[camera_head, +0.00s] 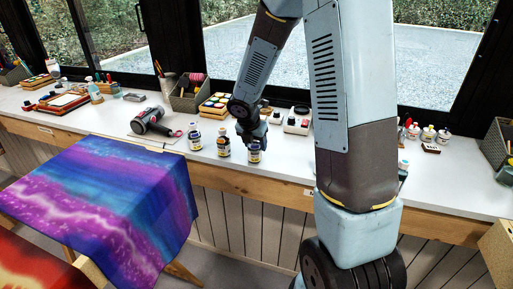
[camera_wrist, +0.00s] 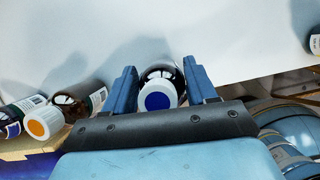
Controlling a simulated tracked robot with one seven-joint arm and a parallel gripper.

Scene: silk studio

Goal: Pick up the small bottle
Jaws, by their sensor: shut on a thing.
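The small bottle (camera_head: 254,153) is dark with a pale label and stands upright near the front edge of the white counter. In the wrist view its white cap with a blue disc (camera_wrist: 157,96) shows between the two blue fingers. My gripper (camera_head: 254,136) comes down over it from above; in the wrist view the gripper (camera_wrist: 158,74) is shut on the bottle's sides. I cannot tell whether its base touches the counter. Two similar bottles stand to its left, one in the middle (camera_head: 223,142) and one farther left (camera_head: 195,136).
The white counter (camera_head: 285,165) runs under the windows. A hair-dryer-like tool (camera_head: 150,121) lies left of the bottles. A tray of paint pots (camera_head: 215,105) and small jars (camera_head: 298,120) stand behind. A dyed cloth (camera_head: 110,200) hangs in front at left.

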